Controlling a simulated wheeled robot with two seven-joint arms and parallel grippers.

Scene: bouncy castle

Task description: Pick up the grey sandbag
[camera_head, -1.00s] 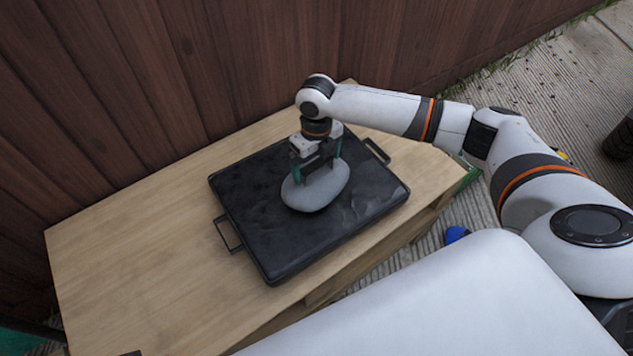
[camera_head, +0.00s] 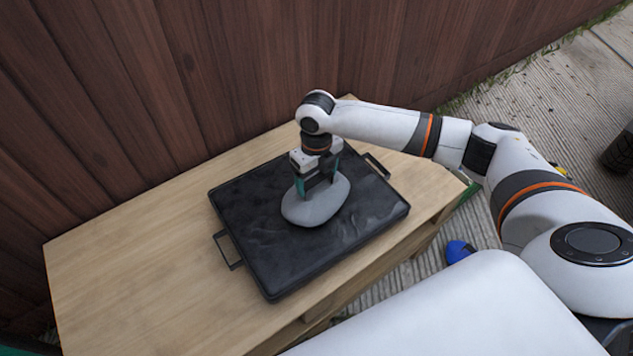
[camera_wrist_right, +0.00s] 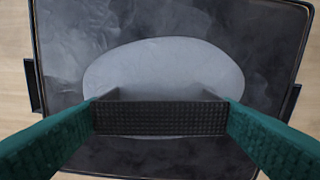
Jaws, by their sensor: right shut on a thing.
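The grey sandbag (camera_head: 318,211) is a smooth, rounded, pale bag on a black tray (camera_head: 265,265). My right gripper (camera_head: 318,186) points down over it, its green-lined fingers shut on the bag's upper part. In the right wrist view the sandbag (camera_wrist_right: 160,62) spreads beyond both fingers of the right gripper (camera_wrist_right: 161,108). A dark ribbed strip (camera_wrist_right: 160,118) spans between the fingers; I cannot tell what it belongs to. The bag appears to rest on the tray, with no clear gap beneath. My left gripper is not in view.
The tray has side handles and sits on a wooden table (camera_head: 130,275). The table's left part is bare. A brown plank fence (camera_head: 230,70) stands close behind. A blue object (camera_head: 459,251) lies on the ground right of the table.

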